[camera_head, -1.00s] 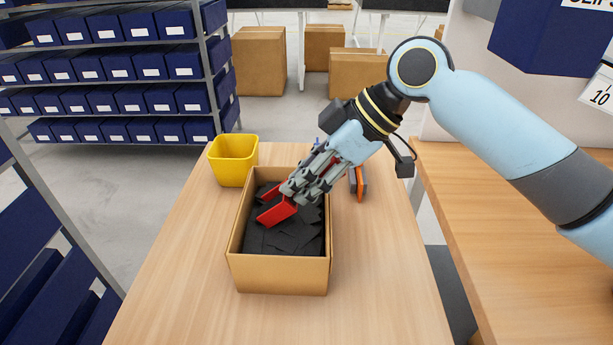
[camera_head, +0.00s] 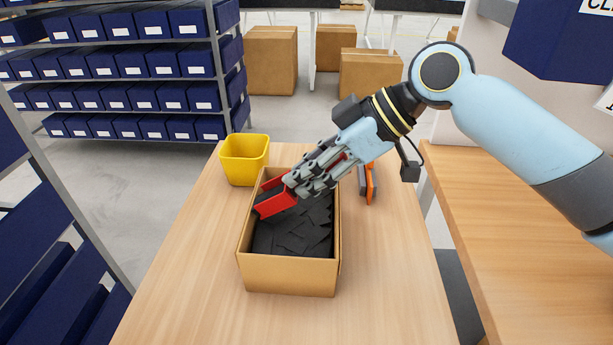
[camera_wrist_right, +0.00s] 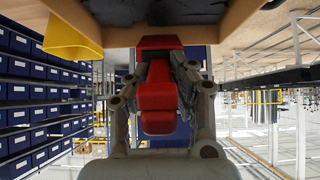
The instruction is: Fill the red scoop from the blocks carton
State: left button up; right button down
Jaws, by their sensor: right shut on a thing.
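The red scoop (camera_head: 276,206) is over the left back part of the blocks carton (camera_head: 290,278), an open brown box. Dark material shows between the scoop's red walls; I cannot tell whether it lies in the scoop or behind it. Black flat blocks (camera_head: 290,240) cover the carton's inside. My right gripper (camera_head: 302,183) is shut on the scoop's handle, which is partly hidden by the fingers. In the right wrist view the red scoop (camera_wrist_right: 158,95) sits between the fingers of the gripper (camera_wrist_right: 158,110). My left gripper is not in view.
A yellow bin (camera_head: 244,160) stands behind the carton to the left. An orange and grey object (camera_head: 369,184) lies right of the carton, partly behind my arm. The wooden table (camera_head: 190,290) is clear in front and at the left. Shelves of blue boxes stand beyond.

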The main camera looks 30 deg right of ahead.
jog(key=shift+r+t+y+b, duration=0.55)
jog(key=shift+r+t+y, duration=0.45)
jog(key=shift+r, duration=0.75)
jog(key=shift+s+d+r, duration=0.2)
jog(key=shift+r, duration=0.35)
jog(key=r, duration=0.1)
jog(key=d+r+t+y, duration=0.1)
jog(key=r, duration=0.1)
jog(key=s+r+y, duration=0.1)
jog(key=shift+d+r, duration=0.15)
jog(key=shift+d, duration=0.05)
jog(key=shift+s+d+r+t+y+p, duration=0.1)
jog(key=shift+r+t+y+p, duration=0.15)
jog(key=shift+r+p, duration=0.25)
jog(key=shift+s+d+r+t+y+p, duration=0.1)
jog(key=shift+r+t+y+p, duration=0.15)
jog(key=shift+r+p, duration=0.2)
jog(key=shift+d+r, duration=0.15)
jog(key=shift+r, duration=0.25)
